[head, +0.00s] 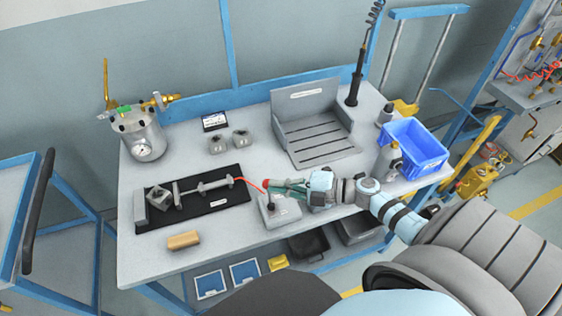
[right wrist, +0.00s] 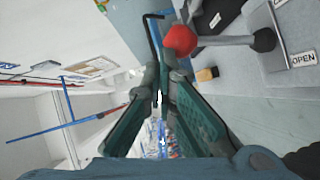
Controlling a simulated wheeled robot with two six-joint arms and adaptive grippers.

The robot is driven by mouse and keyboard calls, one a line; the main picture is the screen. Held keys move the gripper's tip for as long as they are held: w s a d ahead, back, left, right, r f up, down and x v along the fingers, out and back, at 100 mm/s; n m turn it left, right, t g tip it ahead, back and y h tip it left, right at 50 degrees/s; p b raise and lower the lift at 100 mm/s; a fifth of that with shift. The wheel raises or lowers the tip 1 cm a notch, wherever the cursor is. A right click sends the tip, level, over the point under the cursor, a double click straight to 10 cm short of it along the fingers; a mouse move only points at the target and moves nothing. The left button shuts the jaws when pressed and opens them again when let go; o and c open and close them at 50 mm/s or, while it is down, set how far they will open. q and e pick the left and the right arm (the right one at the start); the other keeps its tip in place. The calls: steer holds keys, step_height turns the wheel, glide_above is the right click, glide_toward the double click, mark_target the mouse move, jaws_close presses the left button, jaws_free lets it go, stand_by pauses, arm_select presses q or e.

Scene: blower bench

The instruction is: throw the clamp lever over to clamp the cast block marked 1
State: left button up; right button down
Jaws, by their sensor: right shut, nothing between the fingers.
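A clamp lever with a red ball knob (right wrist: 180,40) shows in the right wrist view. Its grey shaft runs to a dark pivot on a grey box, beside a label reading OPEN (right wrist: 303,58). In the head view the grey box (head: 281,211) stands at the bench's front middle. My right gripper (head: 268,184) is shut and empty above this box, its fingertips close beside the knob; I cannot tell if they touch. A cast block (head: 160,197) sits in the fixture on a black plate (head: 215,205), left of the box. Its number is not readable. My left gripper is not in view.
Two small grey castings (head: 218,144) lie farther back. A tan block (head: 183,240) lies near the front edge. A pressure pot (head: 138,135) stands at back left, a slotted grey seat (head: 312,125) behind my gripper, and a blue bin (head: 414,150) at right.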

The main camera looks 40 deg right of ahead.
steer(key=shift+w+d, duration=0.15)
steer(key=shift+w, duration=0.8)
steer(key=s+d+r+p, duration=0.3)
steer(key=s+d+r, duration=0.2)
steer(key=s, duration=0.4)
steer(key=shift+s+d+r, duration=0.25)
steer(key=shift+d+r, duration=0.05)
steer(key=shift+d, duration=0.6)
steer(key=shift+s, duration=0.1)
